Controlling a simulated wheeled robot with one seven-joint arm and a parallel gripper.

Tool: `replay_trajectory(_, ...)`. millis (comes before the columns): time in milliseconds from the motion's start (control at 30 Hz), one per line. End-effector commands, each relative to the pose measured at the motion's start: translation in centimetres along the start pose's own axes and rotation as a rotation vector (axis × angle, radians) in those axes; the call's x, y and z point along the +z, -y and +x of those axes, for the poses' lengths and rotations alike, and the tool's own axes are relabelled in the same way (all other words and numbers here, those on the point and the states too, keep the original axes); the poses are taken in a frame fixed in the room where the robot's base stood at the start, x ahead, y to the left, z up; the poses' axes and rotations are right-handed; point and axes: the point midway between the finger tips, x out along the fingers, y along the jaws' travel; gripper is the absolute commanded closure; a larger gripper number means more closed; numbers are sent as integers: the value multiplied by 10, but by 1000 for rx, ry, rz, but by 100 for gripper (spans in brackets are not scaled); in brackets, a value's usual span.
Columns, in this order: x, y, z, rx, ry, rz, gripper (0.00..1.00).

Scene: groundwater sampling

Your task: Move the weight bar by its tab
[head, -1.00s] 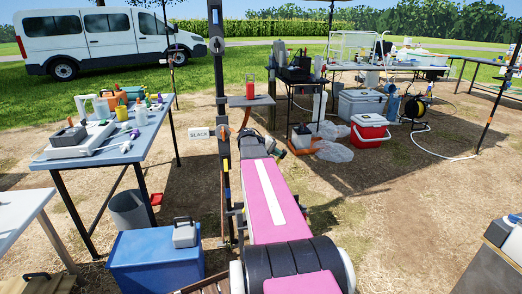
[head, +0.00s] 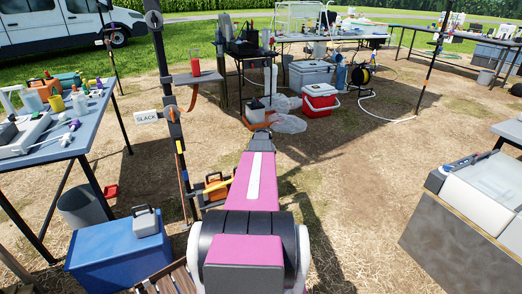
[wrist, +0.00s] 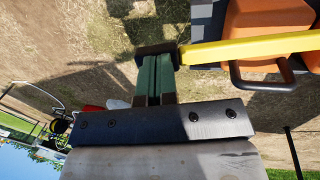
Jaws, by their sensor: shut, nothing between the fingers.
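A yellow bar (wrist: 250,46), which looks like the weight bar, runs in from the right of the wrist view, across an orange block with a dark handle. In the head view the bar (head: 222,186) shows small beside the post, left of my arm. I cannot make out a separate tab. My gripper (wrist: 157,50) has green fingers and dark tips, shut together and empty. Its tips are beside the bar's left end in the wrist view; I cannot tell whether they touch. In the head view my arm hides the gripper.
A leaning dark post (head: 168,100) carries a SLACK sign (head: 147,117) and a small shelf (head: 197,78). A blue box (head: 110,254) and a grey bin (head: 82,208) stand left. A red cooler (head: 320,100) is farther back. A bench (head: 460,235) stands right; open ground lies between.

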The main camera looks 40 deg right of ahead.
Motion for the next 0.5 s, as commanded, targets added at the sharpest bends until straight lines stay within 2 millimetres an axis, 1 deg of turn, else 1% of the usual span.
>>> replay_trajectory(33,-2,-3,18,-35,3,2,100)
replay_trajectory(167,-2,-2,49,-114,2,1,100)
replay_trajectory(200,-1,-1,56,-108,1,-1,100)
replay_trajectory(333,-1,1,76,-106,2,-2,100)
replay_trajectory(500,0,3,90,-104,1,-1,100)
